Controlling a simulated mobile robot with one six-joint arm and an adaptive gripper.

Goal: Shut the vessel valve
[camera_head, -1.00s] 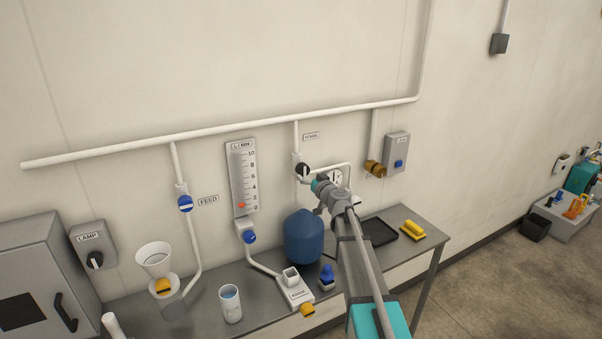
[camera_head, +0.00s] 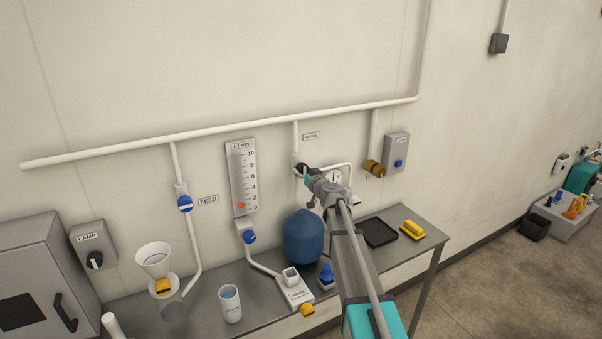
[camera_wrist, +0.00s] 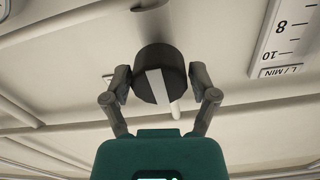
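The vessel valve is a round black knob (camera_wrist: 172,62) with a white bar across its face. In the wrist view it sits between my two fingers, and the bar runs nearly up and down, slightly tilted. My gripper (camera_wrist: 161,82) is open around the knob, one finger on each side; whether either finger touches it is hard to tell. In the head view my gripper (camera_head: 309,174) is at the knob (camera_head: 300,168) on the white pipe under the small wall label (camera_head: 311,136), and hides part of it.
The blue vessel (camera_head: 303,238) stands on the steel bench below my arm. The flow meter (camera_head: 242,175) and a brass fitting (camera_head: 374,168) flank the valve. A black tray (camera_head: 380,232) lies on the bench.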

